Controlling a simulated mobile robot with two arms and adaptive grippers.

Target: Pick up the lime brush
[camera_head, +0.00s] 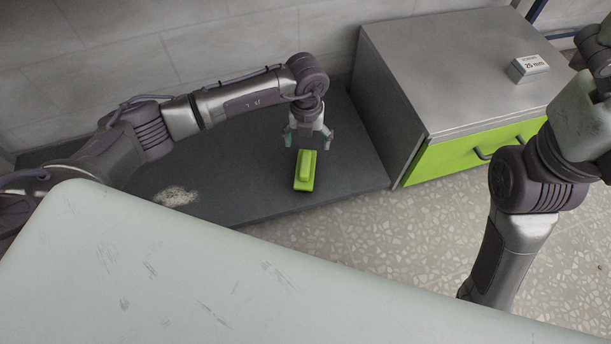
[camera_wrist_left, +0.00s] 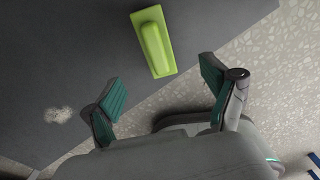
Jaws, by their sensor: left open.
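The lime brush (camera_head: 305,171) lies on a dark grey platform (camera_head: 240,200), near its right end. It is a flat lime block with a raised handle along its top. It also shows in the left wrist view (camera_wrist_left: 153,41), beyond the fingertips and between their lines. My left gripper (camera_head: 307,138) points down above the far end of the brush, open and empty. In the left wrist view its two teal-padded fingers (camera_wrist_left: 160,88) are spread wide and apart from the brush. My right arm comes in at the right edge of the head view; its fingers cannot be made out.
A grey cabinet (camera_head: 400,90) with a lime drawer front (camera_head: 470,150) stands right of the platform. A small labelled block (camera_head: 528,68) sits on it. A pale powdery patch (camera_head: 176,196) lies left of the brush. Speckled floor (camera_head: 400,225) is clear in front.

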